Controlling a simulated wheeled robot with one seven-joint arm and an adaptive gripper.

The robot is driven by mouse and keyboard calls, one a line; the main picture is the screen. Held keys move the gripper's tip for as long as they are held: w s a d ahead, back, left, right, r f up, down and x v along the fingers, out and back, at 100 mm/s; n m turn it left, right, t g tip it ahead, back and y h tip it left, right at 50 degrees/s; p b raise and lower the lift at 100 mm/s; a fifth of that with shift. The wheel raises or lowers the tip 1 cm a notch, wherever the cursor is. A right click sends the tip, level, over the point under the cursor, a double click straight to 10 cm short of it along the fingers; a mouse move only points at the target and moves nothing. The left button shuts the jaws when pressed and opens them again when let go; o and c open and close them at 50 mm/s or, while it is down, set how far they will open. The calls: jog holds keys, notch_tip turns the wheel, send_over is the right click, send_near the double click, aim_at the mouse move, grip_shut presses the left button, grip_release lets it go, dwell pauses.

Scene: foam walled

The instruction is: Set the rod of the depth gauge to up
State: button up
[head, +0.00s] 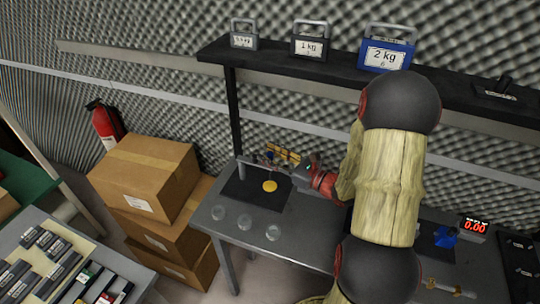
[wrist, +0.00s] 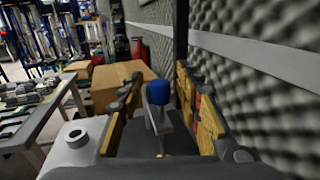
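What looks like the depth gauge shows in the wrist view as a grey metal piece with a blue cap (wrist: 158,92) on top. It stands upright between the fingers of my gripper (wrist: 165,118). The two yellow-padded fingers are spread, with a visible gap on each side of the cap, so my gripper is open. In the head view my gripper (head: 283,157) is over the dark mat (head: 240,190) on the grey table, and it hides much of the gauge. A yellow disc (head: 270,186) lies below it. The rod's position is too hidden to tell.
Several clear round discs (head: 245,221) lie near the table's front edge. A black shelf (head: 275,62) with weights, including a blue 2 kg one (head: 387,50), runs above the table. Cardboard boxes (head: 145,177) stand at the left. A foam wall is close behind.

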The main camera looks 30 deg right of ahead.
jog(key=c, duration=0.4)
grip_shut()
dwell(0.5)
